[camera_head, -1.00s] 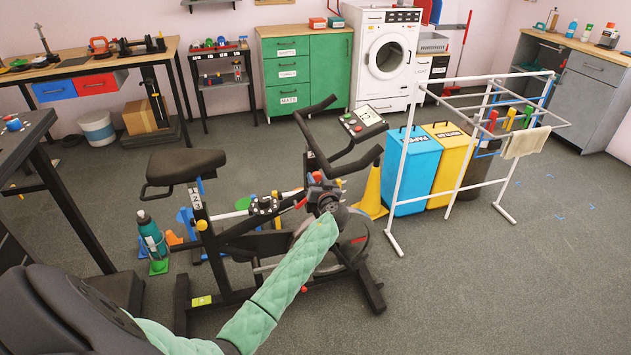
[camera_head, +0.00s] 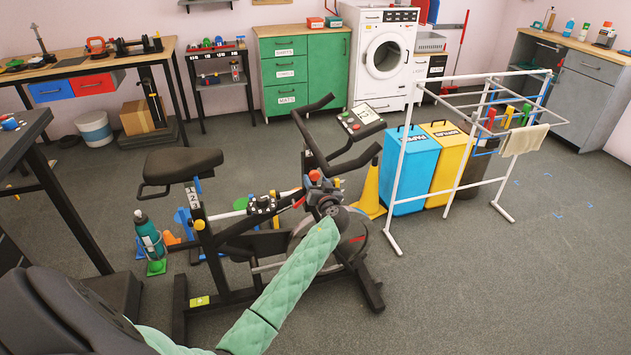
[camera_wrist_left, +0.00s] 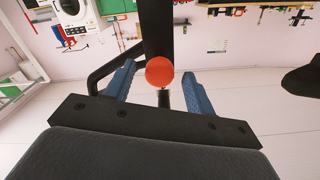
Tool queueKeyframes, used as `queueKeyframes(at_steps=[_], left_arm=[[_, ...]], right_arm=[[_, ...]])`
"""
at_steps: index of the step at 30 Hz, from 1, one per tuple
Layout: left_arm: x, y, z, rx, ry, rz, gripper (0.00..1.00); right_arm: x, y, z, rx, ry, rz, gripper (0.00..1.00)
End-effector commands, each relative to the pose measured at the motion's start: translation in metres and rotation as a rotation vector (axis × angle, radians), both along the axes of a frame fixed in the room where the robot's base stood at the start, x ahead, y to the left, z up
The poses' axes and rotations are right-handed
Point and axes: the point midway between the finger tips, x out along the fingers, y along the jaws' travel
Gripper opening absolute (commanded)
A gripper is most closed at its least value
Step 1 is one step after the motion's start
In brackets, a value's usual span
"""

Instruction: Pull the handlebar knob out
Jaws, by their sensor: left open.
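The handlebar knob is a round orange-red ball (camera_wrist_left: 160,72) on the black handlebar post (camera_wrist_left: 156,30) of the exercise bike. In the head view the knob (camera_head: 314,174) shows small, just below the handlebar (camera_head: 340,168). My left gripper (camera_wrist_left: 159,78) is open, its two blue fingers on either side of the knob. A gap shows between the knob and each finger in the left wrist view. In the head view my left gripper (camera_head: 324,187) is at the front post of the bike, partly hidden by its own wrist. My right gripper is not in view.
The bike's black seat (camera_head: 183,165) stands left of my arm. A white drying rack (camera_head: 400,190), a blue bin (camera_head: 412,165) and a yellow cone (camera_head: 371,190) stand right of the bike. Open floor (camera_head: 480,290) lies at the front right.

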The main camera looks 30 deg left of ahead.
Motion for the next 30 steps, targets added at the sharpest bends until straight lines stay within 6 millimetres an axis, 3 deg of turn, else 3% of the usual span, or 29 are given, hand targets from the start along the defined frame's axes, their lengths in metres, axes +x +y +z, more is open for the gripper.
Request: queueKeyframes(at_steps=[6,12,30], left_arm=[[-0.023,-0.027,-0.003,-0.002,-0.001,0.0,0.55],[-0.036,-0.042,-0.002,-0.002,0.001,0.0,0.55],[-0.039,-0.046,0.0,-0.001,0.001,0.0,0.55]], right_arm=[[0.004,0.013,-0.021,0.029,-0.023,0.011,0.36],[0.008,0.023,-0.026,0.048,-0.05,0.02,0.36],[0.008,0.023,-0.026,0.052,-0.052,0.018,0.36]])
